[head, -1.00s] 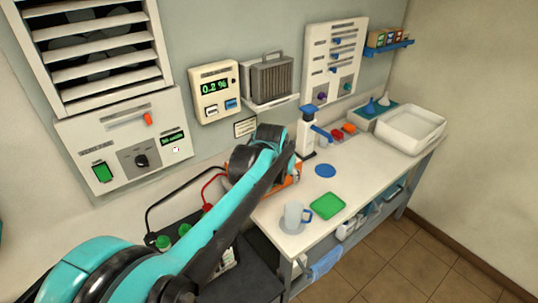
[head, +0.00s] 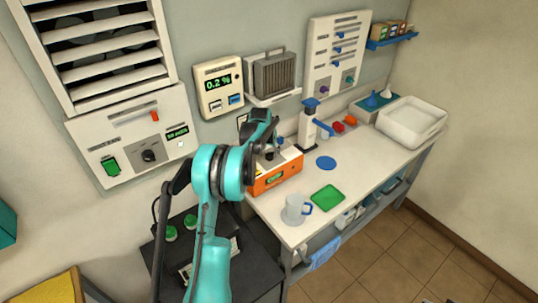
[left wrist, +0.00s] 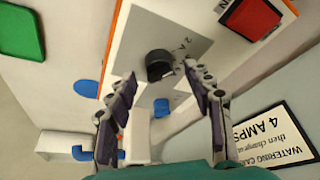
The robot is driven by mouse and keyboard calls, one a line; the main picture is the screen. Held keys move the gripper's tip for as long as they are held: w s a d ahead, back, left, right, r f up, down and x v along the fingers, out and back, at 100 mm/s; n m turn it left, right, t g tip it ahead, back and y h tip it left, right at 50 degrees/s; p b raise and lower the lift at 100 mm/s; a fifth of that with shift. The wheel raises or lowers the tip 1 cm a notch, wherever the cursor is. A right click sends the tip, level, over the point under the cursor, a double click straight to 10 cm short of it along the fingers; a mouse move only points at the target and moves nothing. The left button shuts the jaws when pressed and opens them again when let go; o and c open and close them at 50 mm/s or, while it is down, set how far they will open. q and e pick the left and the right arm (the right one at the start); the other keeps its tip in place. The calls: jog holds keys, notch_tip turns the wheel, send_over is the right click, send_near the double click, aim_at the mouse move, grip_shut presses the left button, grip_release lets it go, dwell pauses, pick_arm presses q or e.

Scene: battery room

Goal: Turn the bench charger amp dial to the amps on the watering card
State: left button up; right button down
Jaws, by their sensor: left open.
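The bench charger (head: 277,180) is an orange and pale box at the back left of the bench. My left gripper (head: 268,158) is over it, pointing down, and hides part of its top. In the left wrist view the black amp dial (left wrist: 160,66) sits on a grey plate, just beyond and between the open fingertips of my left gripper (left wrist: 162,75). The jaws look empty and apart from the dial. Marks beside the dial are partly legible. The watering card (left wrist: 272,135) shows upside down, reading "4 AMPS". My right gripper is not in view.
A red switch (left wrist: 250,16) is near the dial. A mug (head: 297,210), green mat (head: 328,198) and blue disc (head: 326,162) lie right of the charger. A wall meter (head: 218,87) hangs above.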

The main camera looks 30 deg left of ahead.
aim_at(269, 155)
pick_arm(q)
jog(key=shift+x, duration=1.25)
jog(key=c, duration=1.1)
jog(key=shift+c, duration=0.2)
jog(key=shift+m, duration=0.3)
jog(key=m+h+b, duration=0.1)
jog(key=m, duration=0.2)
jog(key=shift+a+h, duration=0.1)
jog(key=shift+h, duration=0.2)
jog(key=shift+m+h, duration=0.7)
jog(key=shift+m, duration=1.3)
